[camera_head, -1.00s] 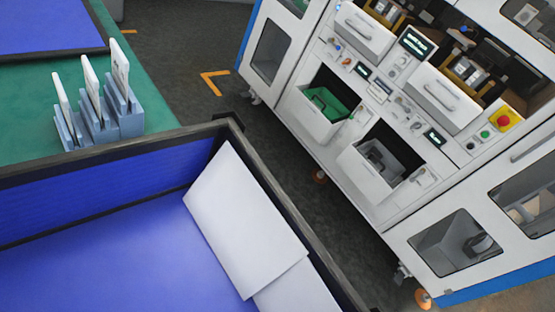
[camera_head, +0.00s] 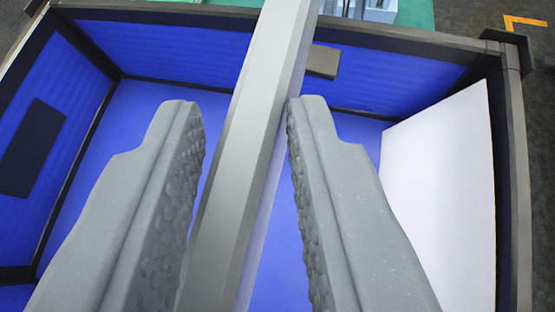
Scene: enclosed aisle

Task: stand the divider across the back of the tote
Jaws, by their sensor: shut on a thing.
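The divider (camera_head: 245,160) shows edge-on as a long light grey slab running from the bottom of the view up past the top edge. My gripper (camera_head: 243,104) is shut on it, one grey finger on each side. The blue tote (camera_head: 180,52) with a dark rim lies below and around them. The divider is tilted in the picture and passes over the tote's far wall. Its lower end and far end are out of view, so I cannot tell whether it touches the tote. A small grey-brown block (camera_head: 322,62) sits at the far wall, just right of the divider.
A white panel (camera_head: 445,190) leans against the tote's right wall. A dark rectangle (camera_head: 35,147) marks the left wall. The visible blue tote floor is clear left of the divider. A green surface (camera_head: 415,13) and grey floor with an orange mark (camera_head: 525,22) lie beyond.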

